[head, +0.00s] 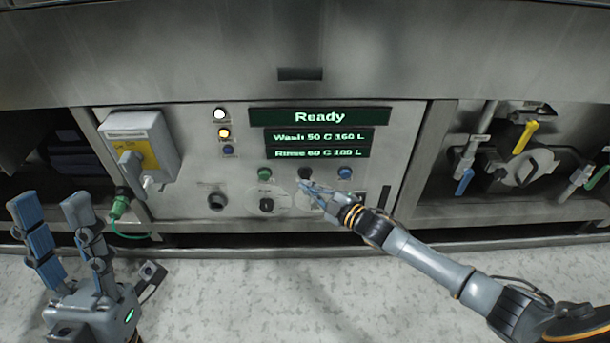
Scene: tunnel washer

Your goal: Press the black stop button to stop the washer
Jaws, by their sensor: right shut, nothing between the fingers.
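The black stop button (305,173) sits on the washer's metal control panel (185,125), between a green button (264,173) and a blue button (345,173). My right gripper (306,184) is shut and empty, its fingertips at the lower edge of the black button. I cannot tell whether they touch it. The display (320,117) above reads "Ready", with wash and rinse lines below it. My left gripper (48,202) is open and empty at the lower left, away from the panel.
A grey switch box with a yellow label (150,155) juts out at the panel's left. Indicator lamps (223,133) sit beside the display. Rotary knobs (266,205) are below the buttons. Pipes and valves with a yellow handle (525,134) fill the right bay.

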